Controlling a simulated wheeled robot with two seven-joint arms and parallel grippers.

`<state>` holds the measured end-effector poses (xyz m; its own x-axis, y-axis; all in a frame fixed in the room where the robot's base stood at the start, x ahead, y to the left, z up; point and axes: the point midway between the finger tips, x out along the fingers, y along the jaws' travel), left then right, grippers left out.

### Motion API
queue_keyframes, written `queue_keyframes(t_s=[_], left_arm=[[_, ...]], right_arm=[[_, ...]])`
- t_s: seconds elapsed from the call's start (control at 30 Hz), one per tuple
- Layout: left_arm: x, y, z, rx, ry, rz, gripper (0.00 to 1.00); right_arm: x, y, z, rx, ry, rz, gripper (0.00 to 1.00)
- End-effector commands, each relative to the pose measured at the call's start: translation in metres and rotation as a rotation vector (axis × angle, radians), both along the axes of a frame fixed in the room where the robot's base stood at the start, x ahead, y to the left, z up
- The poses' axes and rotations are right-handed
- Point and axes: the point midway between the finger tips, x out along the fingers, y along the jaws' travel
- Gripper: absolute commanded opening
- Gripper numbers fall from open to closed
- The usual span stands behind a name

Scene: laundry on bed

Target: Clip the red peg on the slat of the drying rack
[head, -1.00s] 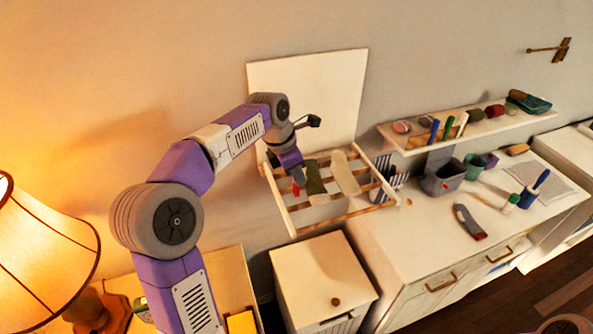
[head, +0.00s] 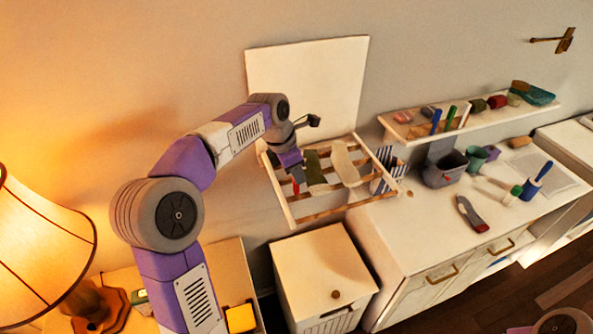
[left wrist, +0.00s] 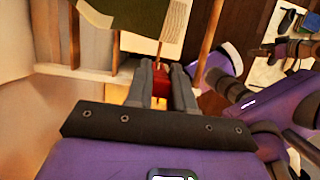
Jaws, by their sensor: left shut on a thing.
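The drying rack (head: 312,215) is a pale wooden frame with slats, mounted on the wall in the head view. My left gripper (head: 296,183) reaches down over its left part. The gripper is shut on the red peg (head: 296,188), a small red piece at its fingertips. In the left wrist view the red peg (left wrist: 160,88) sits between the fingers, close to a wooden slat (left wrist: 110,72). I cannot tell whether the peg touches or grips the slat.
A green cloth (head: 314,168) and a cream cloth (head: 345,165) hang on the rack, just right of the gripper. A white hamper (head: 315,270) stands below. A dresser (head: 425,230) with several items stands at right, and a lit lamp (head: 45,240) at left.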

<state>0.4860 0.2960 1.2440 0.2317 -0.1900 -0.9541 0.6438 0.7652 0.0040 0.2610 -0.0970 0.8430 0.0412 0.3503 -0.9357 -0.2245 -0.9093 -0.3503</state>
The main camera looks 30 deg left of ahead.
Motion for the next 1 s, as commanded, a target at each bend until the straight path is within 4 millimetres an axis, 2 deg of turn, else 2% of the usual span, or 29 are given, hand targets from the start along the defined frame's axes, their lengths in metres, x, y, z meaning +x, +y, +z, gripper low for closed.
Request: queue_keyframes(t_s=[0.37, 1.0], left_arm=[[0.000, 0.000, -0.001, 0.000, 0.000, 0.000, 0.00], [0.000, 0.000, -0.017, -0.001, 0.001, 0.000, 0.00]], right_arm=[[0.000, 0.000, -0.001, 0.000, 0.000, 0.000, 0.94], [0.000, 0.000, -0.011, 0.000, 0.000, 0.000, 0.94]])
